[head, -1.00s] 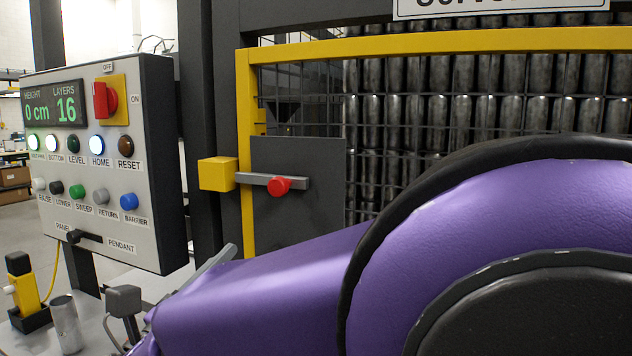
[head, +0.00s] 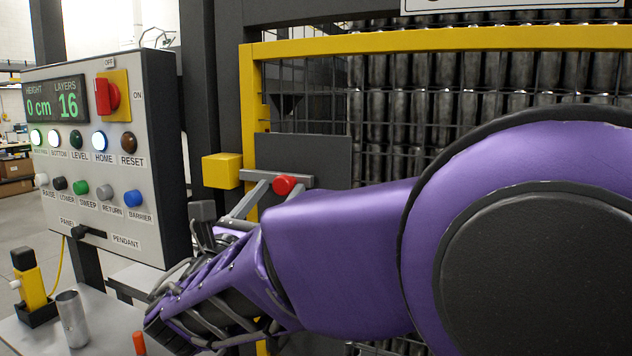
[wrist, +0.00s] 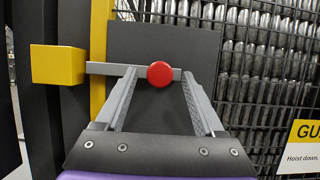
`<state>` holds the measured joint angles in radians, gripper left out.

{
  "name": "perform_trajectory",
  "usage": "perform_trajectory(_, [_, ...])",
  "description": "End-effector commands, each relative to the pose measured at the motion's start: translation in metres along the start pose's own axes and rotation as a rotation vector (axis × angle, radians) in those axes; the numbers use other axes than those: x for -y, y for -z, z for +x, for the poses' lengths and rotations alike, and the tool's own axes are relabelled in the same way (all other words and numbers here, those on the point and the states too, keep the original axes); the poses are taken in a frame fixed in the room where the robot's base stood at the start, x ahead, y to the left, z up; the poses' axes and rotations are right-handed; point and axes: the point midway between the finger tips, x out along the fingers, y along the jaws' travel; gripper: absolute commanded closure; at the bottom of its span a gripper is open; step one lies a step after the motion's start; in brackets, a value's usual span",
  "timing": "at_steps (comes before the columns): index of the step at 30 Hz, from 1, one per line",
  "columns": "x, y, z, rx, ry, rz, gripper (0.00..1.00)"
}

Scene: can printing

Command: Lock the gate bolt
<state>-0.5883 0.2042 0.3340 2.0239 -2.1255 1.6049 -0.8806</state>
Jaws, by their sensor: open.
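The gate bolt is a grey bar (head: 258,176) with a round red knob (head: 284,184). Its left end meets the yellow block (head: 221,171) beside the yellow gate frame; whether it goes inside is hidden. In the wrist view the bar (wrist: 105,68) also reaches the yellow block (wrist: 58,65), with the red knob (wrist: 160,74) near its right end. My gripper (wrist: 158,73) is open, with one finger on each side of the knob and gaps showing. In the head view my forearm hides part of the gate below the bolt.
A control panel (head: 135,225) with buttons and a red switch stands left of the gate. A dark plate (wrist: 155,45) lies behind the bolt, and wire mesh with stacked cans beyond it. A can (head: 72,318) and a yellow pendant (head: 30,285) stand at lower left.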

Motion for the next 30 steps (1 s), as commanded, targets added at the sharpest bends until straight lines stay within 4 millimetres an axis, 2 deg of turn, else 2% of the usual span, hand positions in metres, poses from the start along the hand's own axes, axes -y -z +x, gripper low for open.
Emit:
perform_trajectory(1, [0.0, -0.001, 0.008, 0.0, 0.002, 0.0, 0.29])
perform_trajectory(6, [0.0, 0.0, 0.024, -0.001, 0.001, 0.0, 0.29])
perform_trajectory(17, [0.0, 0.0, 0.027, 0.0, -0.001, 0.0, 0.31])
perform_trajectory(28, [0.0, 0.0, 0.027, 0.0, -0.001, 0.0, 0.98])
perform_trajectory(30, [0.0, 0.0, 0.027, 0.0, 0.0, 0.0, 1.0])
